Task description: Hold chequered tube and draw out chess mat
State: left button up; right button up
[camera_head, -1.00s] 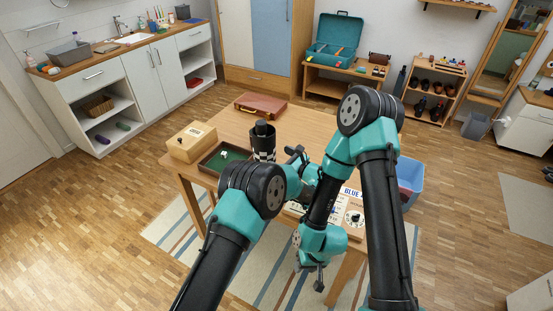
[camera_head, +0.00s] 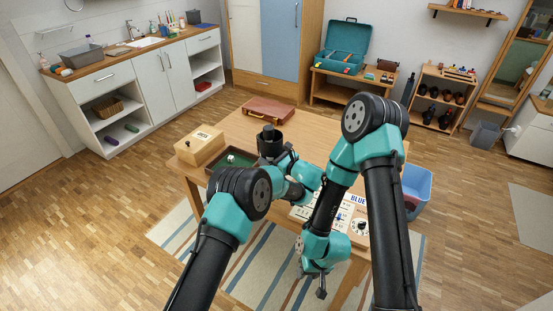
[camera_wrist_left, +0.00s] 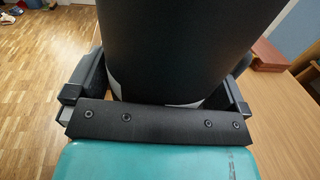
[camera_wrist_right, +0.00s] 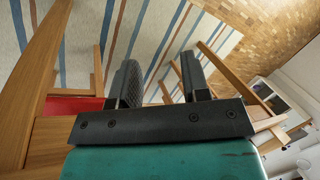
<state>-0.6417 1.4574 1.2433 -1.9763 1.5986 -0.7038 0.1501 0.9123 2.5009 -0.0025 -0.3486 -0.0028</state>
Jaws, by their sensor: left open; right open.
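The chequered tube (camera_head: 269,142) stands upright on the wooden table in the head view, mostly dark, its lower part hidden behind my left gripper. In the left wrist view the tube (camera_wrist_left: 180,45) fills the middle, close up, between the two fingers, with bits of white chequer at its lower edge. My left gripper (camera_head: 281,157) is open around the tube; I cannot tell whether the fingers touch it. The chess mat cannot be told apart from the tube. My right gripper (camera_head: 320,283) is open and empty, low beside the table's front edge; the right wrist view shows nothing between its fingers (camera_wrist_right: 160,85).
On the table (camera_head: 233,126) are a wooden box (camera_head: 199,146), a green-lined tray (camera_head: 216,171), a brown case (camera_head: 268,110) and a board marked BLUE (camera_head: 348,223). A blue bin (camera_head: 417,187) stands right of the table. The table's back right is fairly clear.

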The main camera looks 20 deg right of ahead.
pick_arm(q)
jog(key=c, duration=0.7)
pick_arm(e)
jog(key=o, duration=0.5)
jog(key=shift+o, duration=0.2)
jog(key=shift+w+r, duration=0.1)
jog(key=w+r+n+g, duration=0.1)
jog(key=w+r+n, duration=0.1)
jog(key=r, duration=1.3)
jog(key=w+r+n, duration=0.2)
jog(key=r, duration=1.3)
jog(key=w+d+r+m+t+y, duration=0.1)
jog(key=w+d+r+m+t, duration=0.15)
jog(key=w+r, duration=0.9)
jog(key=w+a+r+m+g+h, duration=0.1)
jog(key=w+a+h, duration=0.1)
jog(key=w, duration=0.8)
jog(key=w+a+r+m+g+h, duration=0.1)
jog(key=w+a+r+m+h, duration=0.1)
jog(key=w, duration=0.9)
jog(key=shift+w+a+r+h, duration=0.15)
jog(key=shift+w+a+h, duration=0.05)
jog(key=shift+a+h, duration=0.2)
